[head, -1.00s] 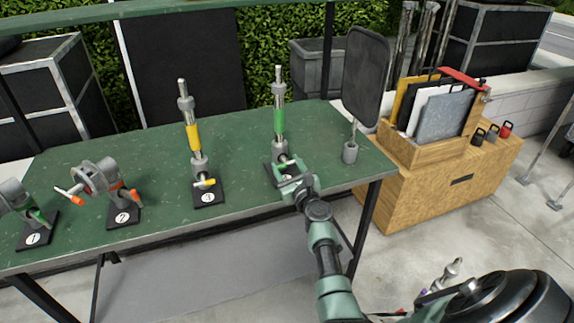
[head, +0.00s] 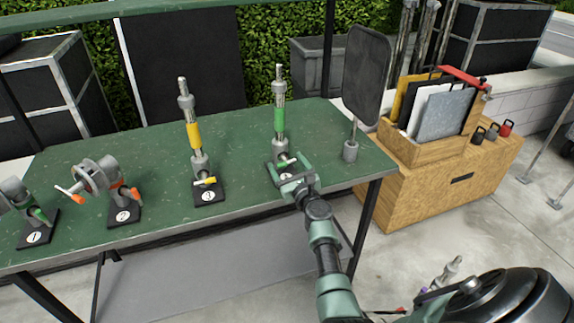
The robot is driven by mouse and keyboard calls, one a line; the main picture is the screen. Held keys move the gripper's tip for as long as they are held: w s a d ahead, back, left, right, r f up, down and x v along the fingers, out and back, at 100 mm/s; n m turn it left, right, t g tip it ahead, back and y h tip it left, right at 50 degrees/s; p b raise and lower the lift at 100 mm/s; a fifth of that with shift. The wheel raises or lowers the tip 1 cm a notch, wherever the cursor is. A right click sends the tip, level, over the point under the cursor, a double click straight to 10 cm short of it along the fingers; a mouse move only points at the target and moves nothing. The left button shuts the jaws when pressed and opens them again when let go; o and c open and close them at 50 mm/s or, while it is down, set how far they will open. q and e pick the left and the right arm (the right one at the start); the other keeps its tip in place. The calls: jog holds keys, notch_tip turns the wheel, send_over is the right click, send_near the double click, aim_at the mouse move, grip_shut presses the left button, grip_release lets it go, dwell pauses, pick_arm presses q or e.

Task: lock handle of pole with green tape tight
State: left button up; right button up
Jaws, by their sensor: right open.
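The pole with green tape (head: 279,122) stands upright on a dark base plate on the green table (head: 238,150), right of the pole with yellow tape. Its handle (head: 287,161) is a small light bar low on the pole, partly hidden by my gripper. My right gripper (head: 289,173) is open at the foot of this pole, its fingers close to the handle. I cannot tell whether they touch it. My left gripper is not in view.
The pole with yellow tape (head: 192,135) stands to the left. Two clamp fixtures (head: 97,182) (head: 27,208) sit farther left. A black flag panel (head: 364,75) stands right of the green-taped pole. A wooden cart (head: 440,170) is beyond the table's right edge.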

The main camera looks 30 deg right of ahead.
jog(key=v, duration=0.7)
jog(key=shift+s+p, duration=0.4)
jog(key=shift+p, duration=0.05)
jog(key=shift+a, duration=0.15)
